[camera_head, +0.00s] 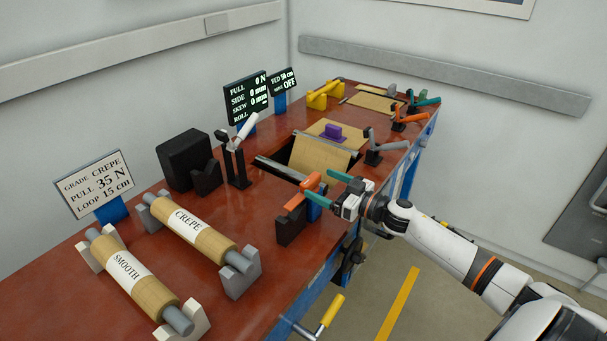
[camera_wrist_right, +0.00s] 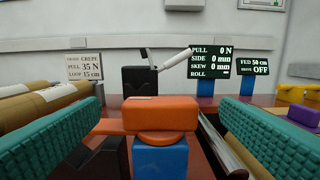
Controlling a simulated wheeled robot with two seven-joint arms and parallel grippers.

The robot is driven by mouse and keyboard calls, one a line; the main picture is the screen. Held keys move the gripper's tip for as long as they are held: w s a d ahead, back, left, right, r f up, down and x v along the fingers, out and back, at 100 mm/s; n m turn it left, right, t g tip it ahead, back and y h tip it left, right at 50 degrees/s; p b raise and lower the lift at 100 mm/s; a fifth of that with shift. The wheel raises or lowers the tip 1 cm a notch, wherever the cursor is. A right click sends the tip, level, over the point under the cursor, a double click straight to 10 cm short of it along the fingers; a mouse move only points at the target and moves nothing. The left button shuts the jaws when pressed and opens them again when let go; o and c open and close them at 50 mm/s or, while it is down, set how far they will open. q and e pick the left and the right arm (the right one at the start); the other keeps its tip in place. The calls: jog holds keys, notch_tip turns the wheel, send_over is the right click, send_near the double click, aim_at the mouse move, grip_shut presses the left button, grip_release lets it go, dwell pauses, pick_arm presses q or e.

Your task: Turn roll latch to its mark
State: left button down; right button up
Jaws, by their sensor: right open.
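In the right wrist view the handle (camera_wrist_right: 160,115) is a wide orange bar over an orange disc on a blue post (camera_wrist_right: 160,158). My right gripper (camera_head: 328,188) is open, with its teal fingers level with the handle. In the wrist view one finger is on each side of the bar, with visible gaps, apart from it. I cannot make out the latch's mark. My left gripper is not in view.
Rolls labelled CREPE (camera_head: 187,224) and SMOOTH (camera_head: 132,275) lie in cradles at the left. A black lever stand with a white handle (camera_head: 245,126) is behind the latch. A readout (camera_head: 247,97) shows PULL 0 N. A grey lever (camera_head: 372,142) stands to the right.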

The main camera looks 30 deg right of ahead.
jog(key=x, duration=0.6)
jog(key=shift+w+a+p, duration=0.15)
jog(key=shift+w+p, duration=0.1)
jog(key=shift+p, duration=0.15)
jog(key=c, duration=1.4)
